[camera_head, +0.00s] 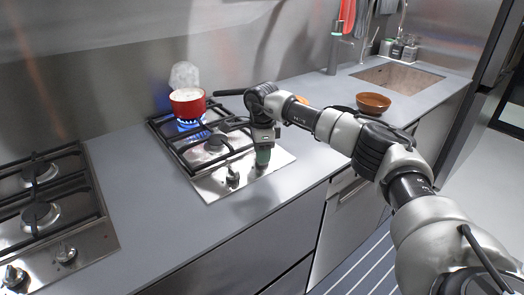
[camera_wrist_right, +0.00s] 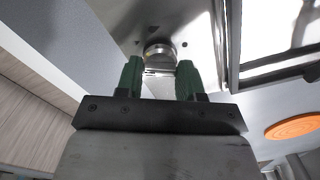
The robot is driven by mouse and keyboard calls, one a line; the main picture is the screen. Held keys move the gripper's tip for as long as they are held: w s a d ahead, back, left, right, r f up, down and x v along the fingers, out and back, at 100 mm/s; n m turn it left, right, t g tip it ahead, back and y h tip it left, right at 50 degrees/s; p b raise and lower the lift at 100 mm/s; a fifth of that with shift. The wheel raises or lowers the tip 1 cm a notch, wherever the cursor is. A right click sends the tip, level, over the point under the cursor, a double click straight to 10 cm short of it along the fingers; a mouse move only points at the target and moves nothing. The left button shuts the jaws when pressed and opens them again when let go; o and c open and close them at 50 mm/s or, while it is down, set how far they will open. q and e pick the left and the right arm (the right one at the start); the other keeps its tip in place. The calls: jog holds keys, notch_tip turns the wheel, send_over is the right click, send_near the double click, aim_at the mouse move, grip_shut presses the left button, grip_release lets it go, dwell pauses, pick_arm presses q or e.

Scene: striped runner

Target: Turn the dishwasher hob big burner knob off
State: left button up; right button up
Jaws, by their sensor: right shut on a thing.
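The hob (camera_head: 215,186) is a steel plate with black grates, set in the grey counter. My right gripper (camera_head: 263,157) points down at the hob's front right, with green fingertips. In the right wrist view, the gripper (camera_wrist_right: 160,80) has a round metal knob (camera_wrist_right: 160,53) between its fingertips and is shut on it. The head view hides this knob behind the gripper. Another knob (camera_head: 233,178) stands free to its left. A blue flame (camera_head: 190,124) burns at the back burner under a red pot (camera_head: 187,104). My left gripper is out of view.
A second hob (camera_head: 50,205) lies at the left. A brown bowl (camera_head: 373,102) and the sink (camera_head: 398,76) are to the right. An orange round thing (camera_wrist_right: 294,127) shows in the wrist view. The counter between the hobs is clear.

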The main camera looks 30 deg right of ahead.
jog(key=m+p, duration=0.1)
jog(key=m, duration=0.2)
jog(key=shift+r+m+p, duration=0.15)
jog(key=shift+m+p, duration=0.15)
jog(key=shift+p, duration=0.1)
jog(key=m+p, duration=0.1)
jog(key=m, duration=0.2)
jog(key=shift+m, duration=0.4)
jog(key=m+p, duration=0.2)
jog(key=m, duration=0.2)
jog(key=m+p, duration=0.1)
jog(key=m, duration=0.3)
jog(key=shift+p, duration=0.35)
jog(key=m+p, duration=0.1)
jog(key=m, duration=0.2)
jog(key=shift+m, duration=0.4)
jog(key=m+p, duration=0.2)
jog(key=m, duration=0.1)
jog(key=shift+r+m, duration=0.1)
jog(key=shift+m, duration=0.2)
jog(key=m+p, duration=0.2)
jog(key=m, duration=0.2)
jog(key=shift+m+p, duration=0.85)
jog(key=shift+m, duration=0.85)
